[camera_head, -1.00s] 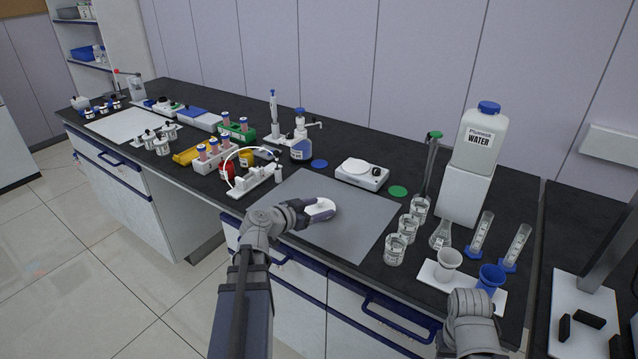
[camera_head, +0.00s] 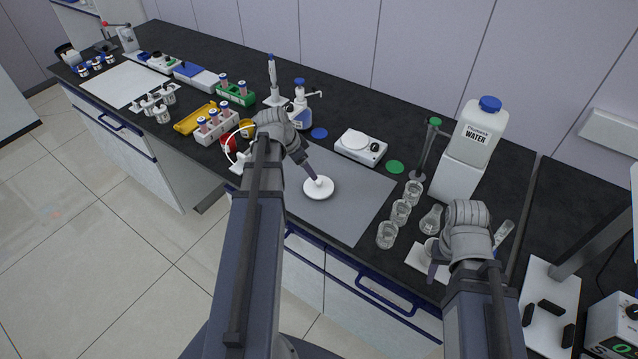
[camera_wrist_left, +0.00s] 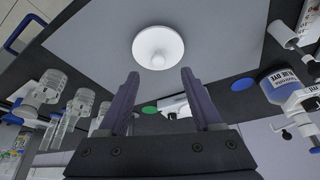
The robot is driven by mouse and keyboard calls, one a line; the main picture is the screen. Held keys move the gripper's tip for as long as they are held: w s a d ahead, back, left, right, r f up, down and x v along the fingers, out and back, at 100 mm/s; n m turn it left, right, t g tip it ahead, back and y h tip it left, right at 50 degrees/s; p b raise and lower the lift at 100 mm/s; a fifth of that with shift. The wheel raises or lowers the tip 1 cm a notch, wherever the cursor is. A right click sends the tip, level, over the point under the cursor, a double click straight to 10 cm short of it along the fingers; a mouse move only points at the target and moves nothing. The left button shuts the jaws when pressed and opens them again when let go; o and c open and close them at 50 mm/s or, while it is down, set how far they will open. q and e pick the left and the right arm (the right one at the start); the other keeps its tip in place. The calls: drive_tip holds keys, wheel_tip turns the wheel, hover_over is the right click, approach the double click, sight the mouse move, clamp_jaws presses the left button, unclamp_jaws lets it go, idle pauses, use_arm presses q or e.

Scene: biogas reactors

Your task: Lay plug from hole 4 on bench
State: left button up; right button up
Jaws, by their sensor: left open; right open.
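A white round piece with a small knob on top (camera_head: 318,189) lies flat on the grey mat (camera_head: 345,215); I cannot tell whether it is the plug. It also shows in the left wrist view (camera_wrist_left: 158,45). My left gripper (camera_head: 312,174) is close above it, its open fingers (camera_wrist_left: 160,75) pointing toward it with nothing between them. My right gripper (camera_head: 432,272) is open at the right, near a white tray (camera_head: 418,262). The small white tubing rack (camera_head: 237,166) is mostly hidden behind my left arm, and I cannot make out hole 4.
Glass beakers (camera_head: 400,212) and a flask (camera_head: 431,219) stand right of the mat. A white scale (camera_head: 361,147) and a blue disc (camera_head: 319,133) lie behind it. A blue-capped bottle (camera_head: 300,112) stands behind my left wrist. The mat's right part is clear.

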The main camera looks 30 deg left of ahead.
sight(318, 180)
use_arm(q)
drive_tip(key=b+x, duration=0.2)
drive_tip(key=shift+w+f, duration=0.1)
drive_tip(key=shift+f, duration=0.2)
use_arm(e)
wheel_tip(318, 180, down, 2)
drive_tip(key=shift+f, duration=0.2)
use_arm(q)
drive_tip(key=b+x, duration=0.4)
drive_tip(key=x, duration=0.1)
drive_tip(key=shift+w+d+b, duration=0.3)
drive_tip(key=shift+d, duration=0.05)
use_arm(e)
wheel_tip(318, 180, down, 5)
drive_tip(key=shift+r, duration=0.2)
use_arm(q)
drive_tip(key=shift+r, duration=0.2)
use_arm(e)
drive_tip(key=shift+r, duration=0.1)
use_arm(q)
drive_tip(key=shift+c, duration=0.4)
clamp_jaws()
